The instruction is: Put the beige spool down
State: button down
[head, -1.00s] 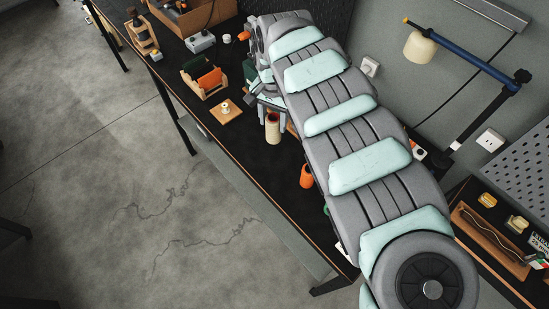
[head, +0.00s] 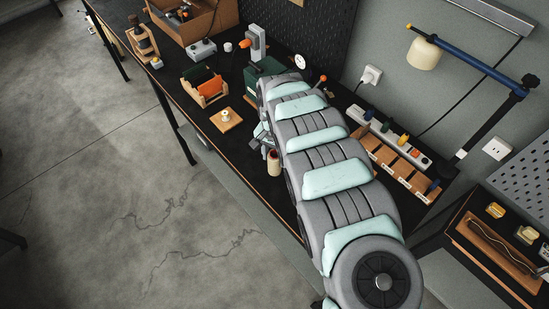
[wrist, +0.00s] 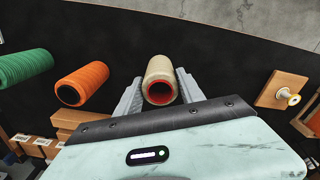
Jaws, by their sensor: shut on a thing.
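The beige spool (head: 273,163) is upright in the head view, at the lower end of my gripper (head: 268,148), near the bench's front edge. The wrist view shows the spool (wrist: 160,75) between the two grey fingers of my gripper (wrist: 160,88), with its red-lined hollow end facing the camera. My gripper is shut on it. I cannot tell whether the spool's bottom touches the black bench top (wrist: 215,55).
The wrist view shows an orange spool (wrist: 82,84) and a green spool (wrist: 24,68) to the left, and a wooden block with a small spool (wrist: 283,90) to the right. In the head view, a power strip (head: 390,136) and wooden bins (head: 395,165) stand behind my arm.

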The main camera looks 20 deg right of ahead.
jog(key=shift+f, duration=0.6)
jog(key=shift+f, duration=0.1)
jog(key=shift+f, duration=0.15)
jog(key=c, duration=0.7)
grip_release()
